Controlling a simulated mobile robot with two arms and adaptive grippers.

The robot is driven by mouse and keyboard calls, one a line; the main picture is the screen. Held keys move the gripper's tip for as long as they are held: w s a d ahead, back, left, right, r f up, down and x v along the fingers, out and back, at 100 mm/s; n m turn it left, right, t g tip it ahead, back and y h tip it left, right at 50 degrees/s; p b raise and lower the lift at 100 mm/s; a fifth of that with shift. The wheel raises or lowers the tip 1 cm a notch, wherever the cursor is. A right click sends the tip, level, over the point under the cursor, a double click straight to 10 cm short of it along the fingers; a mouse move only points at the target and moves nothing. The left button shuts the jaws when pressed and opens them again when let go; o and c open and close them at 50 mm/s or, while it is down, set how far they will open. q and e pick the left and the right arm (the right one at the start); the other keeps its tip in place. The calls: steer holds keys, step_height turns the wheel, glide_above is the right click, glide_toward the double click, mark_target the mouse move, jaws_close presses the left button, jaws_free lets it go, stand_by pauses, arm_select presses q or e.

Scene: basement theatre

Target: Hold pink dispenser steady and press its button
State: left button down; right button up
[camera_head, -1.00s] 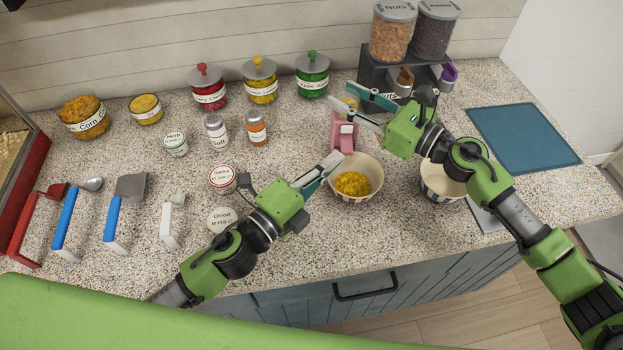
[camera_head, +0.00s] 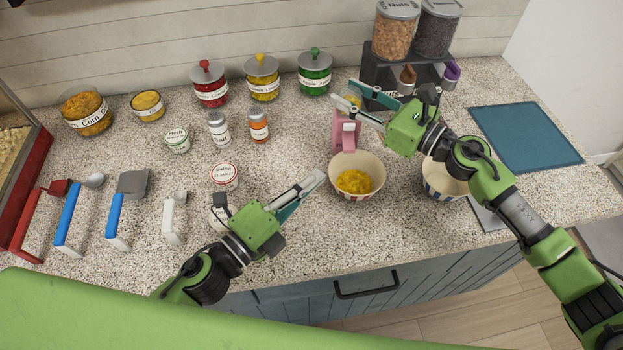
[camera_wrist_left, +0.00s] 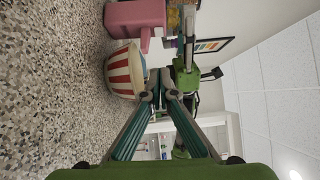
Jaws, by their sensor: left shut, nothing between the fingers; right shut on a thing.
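The pink dispenser (camera_head: 346,128) stands upright on the counter, its clear top holding something yellow. It also shows in the left wrist view (camera_wrist_left: 136,14). My right gripper (camera_head: 355,97) has its fingers on either side of the dispenser's top, shut on it. A striped bowl (camera_head: 357,164) with yellow contents (camera_head: 354,181) sits in front of the dispenser; its red and white side shows in the left wrist view (camera_wrist_left: 122,70). My left gripper (camera_head: 318,178) is shut and empty, just left of the bowl. I cannot make out the dispenser's button.
A second striped bowl (camera_head: 444,178) stands right, under my right arm. A black stand with nut dispensers (camera_head: 396,35) is behind. Jars (camera_head: 262,80), shakers (camera_head: 218,130) and utensils (camera_head: 127,205) stand left. A blue mat (camera_head: 525,137) lies right. Counter between shakers and dispenser is clear.

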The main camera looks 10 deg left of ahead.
steer(key=shift+f, duration=0.35)
steer(key=o, duration=1.3)
steer(key=shift+o, duration=0.2)
steer(key=shift+w+r, duration=0.1)
steer(key=shift+d+r, duration=0.1)
